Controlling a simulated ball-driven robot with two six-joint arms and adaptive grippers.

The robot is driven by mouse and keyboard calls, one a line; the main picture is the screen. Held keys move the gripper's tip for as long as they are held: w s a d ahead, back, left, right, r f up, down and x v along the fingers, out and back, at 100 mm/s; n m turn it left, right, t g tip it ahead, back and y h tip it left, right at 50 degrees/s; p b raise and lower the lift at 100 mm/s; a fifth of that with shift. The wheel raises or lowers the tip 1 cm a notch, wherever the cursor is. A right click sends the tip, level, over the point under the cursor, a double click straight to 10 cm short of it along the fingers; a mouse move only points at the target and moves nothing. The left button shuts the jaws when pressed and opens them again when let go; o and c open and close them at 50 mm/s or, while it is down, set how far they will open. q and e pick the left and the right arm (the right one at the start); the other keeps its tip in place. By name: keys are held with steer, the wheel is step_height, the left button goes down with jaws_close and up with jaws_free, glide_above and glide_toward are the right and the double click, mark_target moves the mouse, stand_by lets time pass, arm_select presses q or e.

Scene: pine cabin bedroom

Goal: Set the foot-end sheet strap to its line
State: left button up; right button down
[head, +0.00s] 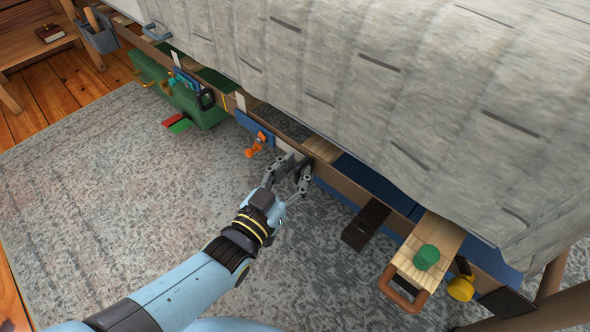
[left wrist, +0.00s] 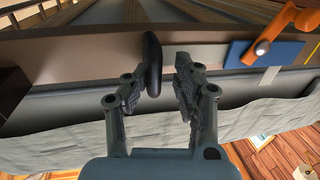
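The grey bed cover (head: 400,90) hangs over a brown bed rail (head: 322,172). My left gripper (head: 288,168) is at the rail, with its two fingers apart. A pale patch (head: 288,147) shows on the rail behind the fingers. No strap line is clear to me. My right gripper is not in view.
An orange lever (head: 257,144) on a blue plate sits left of the gripper. To the right, a dark block (head: 366,222) and a wooden board (head: 440,238) with a green knob (head: 426,257) stick out. A green box (head: 190,100) stands farther left.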

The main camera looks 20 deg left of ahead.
mark_target(305, 124)
arm_select(q)
steer(key=shift+w+d+r, duration=0.1)
steer(key=shift+w+r, duration=0.1)
steer(key=shift+r, duration=0.7)
steer(key=r, duration=0.8)
steer(key=shift+s+r, duration=0.15)
steer(key=shift+s, duration=0.05)
